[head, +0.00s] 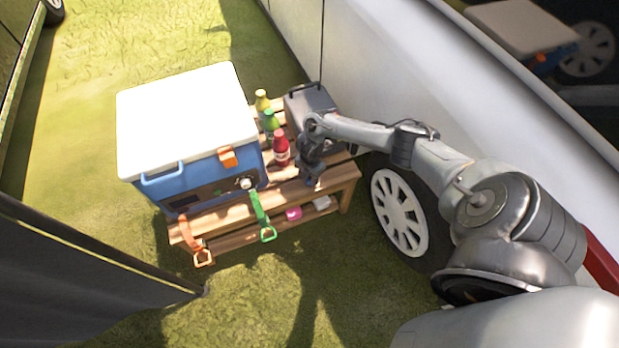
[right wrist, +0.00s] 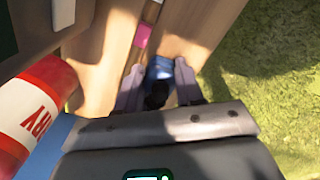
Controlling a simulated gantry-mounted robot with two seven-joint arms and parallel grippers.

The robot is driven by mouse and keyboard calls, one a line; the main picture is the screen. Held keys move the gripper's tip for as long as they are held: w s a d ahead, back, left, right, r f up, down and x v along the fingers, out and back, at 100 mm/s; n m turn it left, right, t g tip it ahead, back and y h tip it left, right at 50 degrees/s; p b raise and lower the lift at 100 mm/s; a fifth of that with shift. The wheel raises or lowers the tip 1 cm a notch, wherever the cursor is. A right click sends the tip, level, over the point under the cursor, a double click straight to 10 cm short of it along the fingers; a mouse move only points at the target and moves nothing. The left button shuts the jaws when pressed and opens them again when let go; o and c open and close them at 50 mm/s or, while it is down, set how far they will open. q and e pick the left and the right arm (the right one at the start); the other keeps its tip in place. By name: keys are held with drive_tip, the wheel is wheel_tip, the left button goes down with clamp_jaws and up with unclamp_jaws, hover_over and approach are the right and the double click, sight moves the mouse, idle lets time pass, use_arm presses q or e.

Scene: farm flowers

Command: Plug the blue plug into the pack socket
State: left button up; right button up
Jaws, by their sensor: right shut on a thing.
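My right gripper (head: 313,182) points down at the front right of the wooden bench, just in front of the grey power pack (head: 309,103). In the right wrist view its two fingers (right wrist: 158,82) are shut on the blue plug (right wrist: 160,68), which has a dark part between the fingers. The plug is held over the bench edge, apart from the pack. My left gripper is out of view.
A blue cooler with a white lid (head: 185,115) stands on the slatted bench (head: 225,215), with orange and green straps in front. Yellow, green and red bottles (head: 281,149) stand between cooler and pack. A vehicle wheel (head: 398,212) is close on the right.

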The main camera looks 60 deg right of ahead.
wheel_tip(320, 180, up, 8)
drive_tip(key=p, duration=0.5)
drive_tip(key=shift+r, duration=0.25)
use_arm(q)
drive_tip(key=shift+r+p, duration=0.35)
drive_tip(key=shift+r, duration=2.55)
use_arm(e)
drive_tip(key=shift+r, duration=0.75)
